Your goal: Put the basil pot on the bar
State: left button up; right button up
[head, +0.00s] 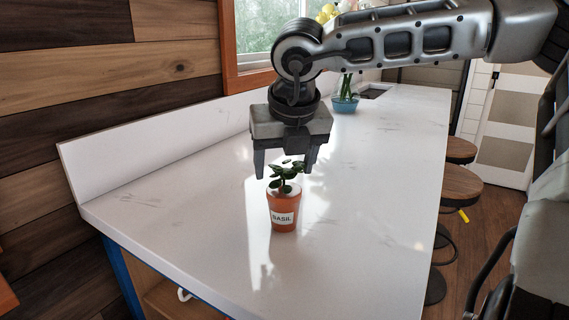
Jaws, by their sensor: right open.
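The basil pot (283,218) is a small orange-red pot with a white label reading BASIL and a green plant in it. It stands upright on the white bar (345,240), near the bar's close end. My right gripper (284,170) points down just above the pot, with its fingers apart on either side of the plant's top leaves. It is open and holds nothing. The pot's body is clear of the fingers. My left gripper is not in view.
A blue vase (345,104) with flowers stands farther back on the bar, partly behind my arm. A raised white ledge (160,150) runs along the left side under a window. Round wooden stools (460,186) stand along the right side. The bar around the pot is clear.

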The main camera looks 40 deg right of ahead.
jog(key=v, duration=1.1)
jog(key=shift+r, duration=0.2)
jog(key=shift+s, duration=0.1)
